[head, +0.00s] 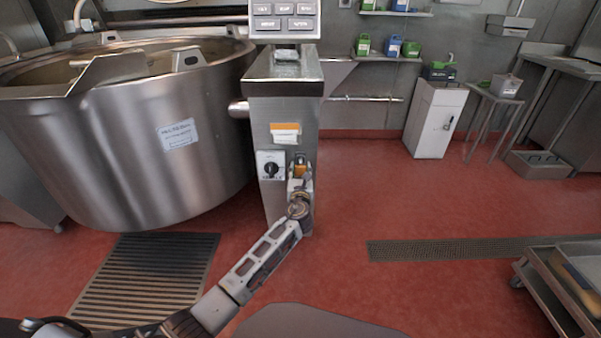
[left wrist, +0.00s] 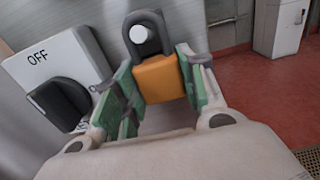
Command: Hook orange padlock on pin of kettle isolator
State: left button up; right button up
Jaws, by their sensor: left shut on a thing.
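The orange padlock (left wrist: 160,78) is upright between the green-padded fingers of my left gripper (left wrist: 160,88), which is shut on its body. Its dark shackle (left wrist: 145,18) points up, and the round pale end of the pin (left wrist: 139,34) shows inside the shackle loop. I cannot tell how deep the pin sits in the loop. The kettle isolator (left wrist: 52,65) is left of the padlock, a white plate marked OFF with a black knob. In the head view the isolator (head: 270,165) is on the steel column, with the padlock (head: 301,160) and my left gripper (head: 300,178) just right of it.
The big steel kettle (head: 130,140) stands left of the column (head: 285,100). A floor grate (head: 145,275) lies below the kettle. A white cabinet (head: 435,120) and side tables are far right, and a trolley (head: 560,295) is near right. Red floor between is clear.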

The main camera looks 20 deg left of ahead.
pick_arm(q)
jog(key=shift+w+f, duration=0.1)
jog(key=shift+f, duration=0.1)
dwell(0.6)
jog(key=o, duration=1.1)
jog(key=shift+o, duration=0.3)
jog(key=o, duration=0.4)
jog(key=shift+s+p, duration=0.45)
jog(key=shift+s, duration=0.3)
jog(key=p+v, duration=0.2)
jog(key=v, duration=0.3)
jog(key=shift+s+d+p, duration=0.2)
jog(key=shift+p, duration=0.2)
jog(key=shift+n, duration=0.3)
